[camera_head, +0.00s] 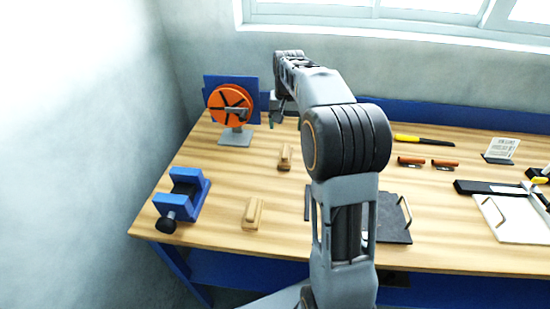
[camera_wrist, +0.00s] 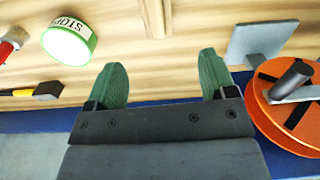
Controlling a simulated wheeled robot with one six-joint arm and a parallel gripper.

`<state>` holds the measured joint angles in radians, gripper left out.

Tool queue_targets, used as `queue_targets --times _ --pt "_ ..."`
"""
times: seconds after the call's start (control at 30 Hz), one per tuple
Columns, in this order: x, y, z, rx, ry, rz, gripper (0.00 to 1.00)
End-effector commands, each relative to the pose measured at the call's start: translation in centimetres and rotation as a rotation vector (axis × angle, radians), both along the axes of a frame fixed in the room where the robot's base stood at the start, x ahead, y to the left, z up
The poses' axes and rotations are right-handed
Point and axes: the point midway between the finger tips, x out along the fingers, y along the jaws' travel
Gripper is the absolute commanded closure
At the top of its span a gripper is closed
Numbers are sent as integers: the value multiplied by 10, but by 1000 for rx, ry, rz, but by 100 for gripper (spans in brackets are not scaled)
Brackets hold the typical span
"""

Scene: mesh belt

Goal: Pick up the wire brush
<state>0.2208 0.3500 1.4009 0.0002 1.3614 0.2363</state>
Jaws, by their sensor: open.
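Two small wooden-backed pieces lie on the bench, and I cannot tell for certain which is the wire brush. One is a brown wooden piece (camera_head: 285,157) in front of my gripper. The other is a paler wooden piece (camera_head: 252,213) nearer the front edge. In the wrist view a wooden piece (camera_wrist: 156,18) shows at the top edge, cut off by the frame, beyond the fingertips. My gripper (camera_wrist: 160,73) is open and empty, with its green fingers wide apart above the bench near the back edge. In the head view my arm hides part of the bench.
An orange wheel (camera_head: 229,106) on a grey stand is close beside my gripper. A blue vise (camera_head: 182,196) sits at the left front. A green-rimmed round piece marked STOP (camera_wrist: 69,41) shows in the wrist view. A dark board (camera_head: 394,222) and white clipboard (camera_head: 512,222) lie right.

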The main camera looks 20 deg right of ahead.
Motion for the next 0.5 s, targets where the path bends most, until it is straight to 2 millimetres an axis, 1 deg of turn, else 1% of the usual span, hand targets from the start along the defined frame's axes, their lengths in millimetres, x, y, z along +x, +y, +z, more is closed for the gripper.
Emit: queue_targets --times 0.03,0.07,0.17,0.23,0.4,0.5 --pt "0 0 7 0 0 -13 22" --pt "-1 0 6 3 9 -24 22" --pt "-6 -3 -8 8 34 -49 22" --pt "-7 -5 -21 9 34 -58 22" --pt "-8 -7 -51 8 33 -60 22" --pt "-7 -6 -64 8 32 -58 22"
